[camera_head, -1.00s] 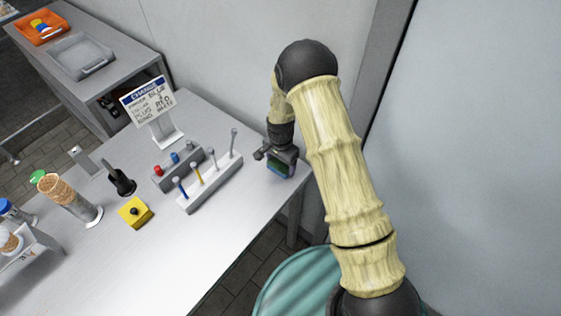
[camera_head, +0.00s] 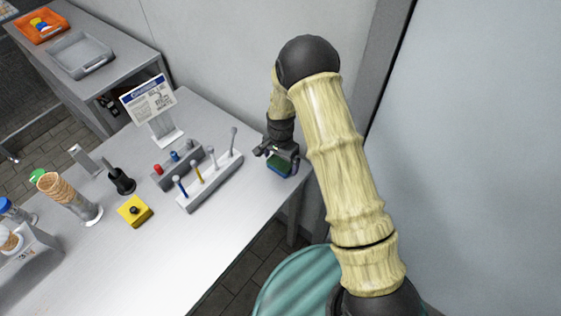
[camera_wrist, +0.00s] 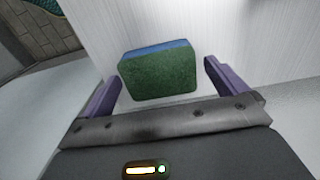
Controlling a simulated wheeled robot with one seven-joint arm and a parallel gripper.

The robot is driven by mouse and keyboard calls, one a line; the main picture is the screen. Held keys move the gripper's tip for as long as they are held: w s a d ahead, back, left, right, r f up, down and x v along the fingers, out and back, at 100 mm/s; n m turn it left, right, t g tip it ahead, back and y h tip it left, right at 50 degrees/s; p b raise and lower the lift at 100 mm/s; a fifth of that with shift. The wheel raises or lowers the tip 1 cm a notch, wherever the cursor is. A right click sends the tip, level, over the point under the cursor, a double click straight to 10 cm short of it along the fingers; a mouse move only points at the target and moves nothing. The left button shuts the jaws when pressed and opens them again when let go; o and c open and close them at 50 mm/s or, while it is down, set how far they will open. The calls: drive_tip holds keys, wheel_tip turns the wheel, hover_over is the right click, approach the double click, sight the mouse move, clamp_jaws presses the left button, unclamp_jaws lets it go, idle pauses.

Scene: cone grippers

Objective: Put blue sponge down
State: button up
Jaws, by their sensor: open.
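The blue sponge (camera_wrist: 158,75) shows in the wrist view as a block with a green scouring face and a thin blue layer along its top edge. It also shows in the head view (camera_head: 279,165), at the table's far right end near the wall. My gripper (camera_wrist: 160,85) is open, with a purple finger on each side of the sponge and a visible gap at both sides. In the head view my gripper (camera_head: 277,158) is just above the sponge and partly covers it. Its exact contact with the table is hard to see.
A grey rack (camera_head: 214,181) with several upright sticks stands left of my gripper. A sign (camera_head: 150,103), a yellow box (camera_head: 134,211) and a cone stack (camera_head: 62,190) are farther left. A teal barrel (camera_head: 297,285) stands below the table's front edge. The front tabletop is clear.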

sight(280, 161)
wheel_tip(280, 161, up, 11)
drive_tip(key=b, duration=0.1)
drive_tip(key=shift+b, duration=0.35)
idle(0.4)
drive_tip(key=s+d+r+n+t, duration=0.1)
drive_tip(key=s+d+r+n, duration=0.2)
drive_tip(key=s+d+r, duration=0.2)
drive_tip(key=s+d+r+n+t, duration=0.1)
drive_tip(key=s+d+r+n, duration=0.3)
drive_tip(key=s+d, duration=0.6)
drive_tip(key=s+r, duration=0.1)
drive_tip(key=s, duration=0.2)
drive_tip(key=shift+s+d+r+n+t, duration=0.2)
drive_tip(key=shift+s+r+n+t, duration=0.1)
drive_tip(key=shift+s+r, duration=0.1)
